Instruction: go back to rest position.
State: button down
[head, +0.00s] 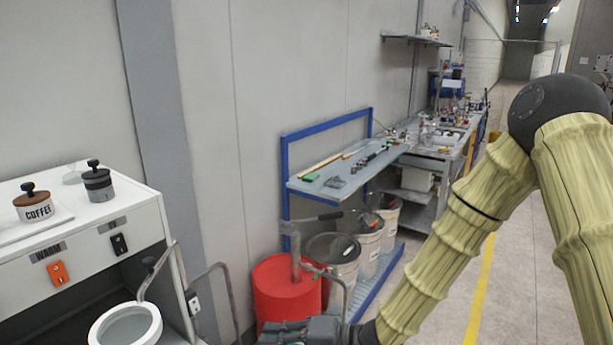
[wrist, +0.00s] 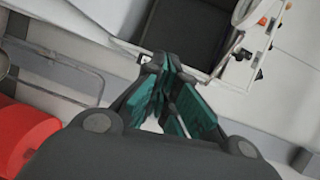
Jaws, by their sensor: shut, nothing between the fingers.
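My gripper (wrist: 165,70) points away from the wrist camera, with its dark fingers and teal pads closed together at the tips. Nothing shows between the fingers. In the head view only part of my gripper (head: 300,330) shows at the bottom edge, in front of the red bin. My arm, in a yellowish cover, reaches from the right side down to the bottom middle. The gripper appears apart from the things around it.
A white cabinet (head: 130,215) at the left carries a coffee jar (head: 36,208) and a grey jar (head: 98,184). A white ring-shaped bowl (head: 126,326) is in front. A red bin (head: 285,290) and several white buckets (head: 342,262) stand by a blue-framed bench (head: 340,180). Floor at right is open.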

jog(key=s+d+f+t+h+b, duration=0.1)
jog(key=s+d+f+h, duration=0.25)
jog(key=f, duration=0.55)
jog(key=s+d+f+m+h, duration=0.1)
jog(key=s+d+f+h, duration=0.1)
jog(key=d+f, duration=0.45)
jog(key=s+d+f+t+h+b, duration=0.1)
jog(key=s+d+f+h, duration=0.15)
jog(key=f, duration=0.85)
jog(key=s+d+f+n+g+h+b, duration=0.1)
jog(key=s+d+f+h, duration=0.3)
jog(key=s+d, duration=0.5)
jog(key=s+d+f+n+g+h+b, duration=0.1)
jog(key=s+d+f+g+h, duration=0.2)
jog(key=s+d+f, duration=0.6)
jog(key=shift+s+g+h, duration=0.4)
jog(key=shift+s+h, duration=0.1)
jog(key=shift+s, duration=0.55)
jog(key=shift+r, duration=0.1)
